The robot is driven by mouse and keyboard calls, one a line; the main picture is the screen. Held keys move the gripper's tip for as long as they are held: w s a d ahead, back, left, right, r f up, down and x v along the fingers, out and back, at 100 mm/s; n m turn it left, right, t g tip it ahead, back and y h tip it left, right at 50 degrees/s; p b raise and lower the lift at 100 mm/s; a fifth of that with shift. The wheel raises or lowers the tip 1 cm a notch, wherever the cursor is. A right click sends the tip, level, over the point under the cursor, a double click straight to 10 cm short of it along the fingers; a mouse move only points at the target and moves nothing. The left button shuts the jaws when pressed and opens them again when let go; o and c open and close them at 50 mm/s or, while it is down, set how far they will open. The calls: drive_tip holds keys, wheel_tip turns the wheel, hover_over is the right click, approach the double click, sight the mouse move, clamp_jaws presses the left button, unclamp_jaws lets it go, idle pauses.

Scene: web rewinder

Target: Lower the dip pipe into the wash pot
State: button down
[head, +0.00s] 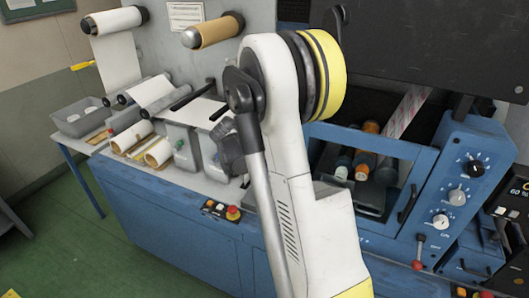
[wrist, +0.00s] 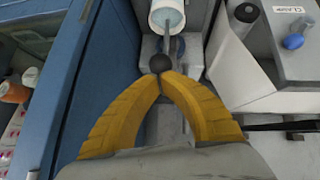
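In the wrist view, the two yellow fingers of my gripper (wrist: 162,75) come together at their tips, with only a thin gap between them. A black ball knob (wrist: 162,64) lies right at the tips and is wider than that gap. I cannot tell whether the tips touch it. Beyond it, a white round pot (wrist: 154,22), probably the wash pot, shows at the top edge, partly cut off. A thin pale blue pipe (wrist: 169,22), probably the dip pipe, shows at its mouth; its depth is unclear. In the head view my arm hides the fingers and the pot.
In the wrist view, a blue machine wall (wrist: 105,60) is close on the left. In the head view, a control panel (head: 457,185) is on the right and a grey bin (head: 80,118) far left.

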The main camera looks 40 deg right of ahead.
wheel_tip(320, 180, down, 6)
drive_tip(key=b, duration=0.3)
drive_tip(key=shift+r, duration=0.1)
